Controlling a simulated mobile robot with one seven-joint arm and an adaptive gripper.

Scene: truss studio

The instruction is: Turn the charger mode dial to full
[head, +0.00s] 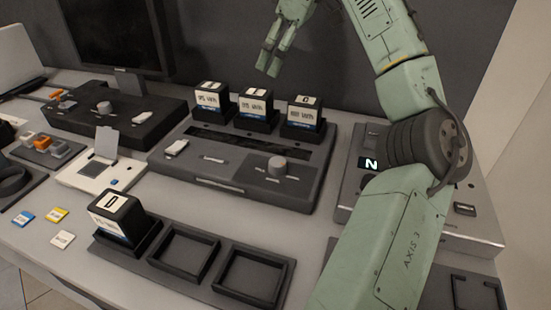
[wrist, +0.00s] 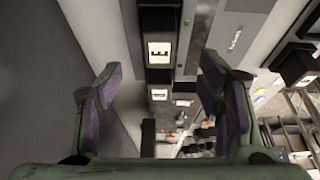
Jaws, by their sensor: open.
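The charger (head: 225,185) is a dark grey unit in the middle of the table in the head view. Its round grey dial (head: 277,166) stands on the right part of the top panel; the setting it points to is too small to read. Three black batteries with white labels stand along its back edge, the right one (head: 305,113) nearest the dial. My gripper (head: 268,68) is open and empty, high above and behind the batteries, apart from the dial. In the wrist view its fingers (wrist: 163,88) are spread, with labelled batteries (wrist: 159,50) below between them. I cannot make out the dial there.
A tray (head: 215,270) in front holds a battery marked D (head: 118,224) and two empty bays. A black unit with a knob (head: 104,108), a monitor (head: 115,35) and small cards (head: 57,214) are left. A unit with a lit display (head: 371,163) is right, partly behind my arm.

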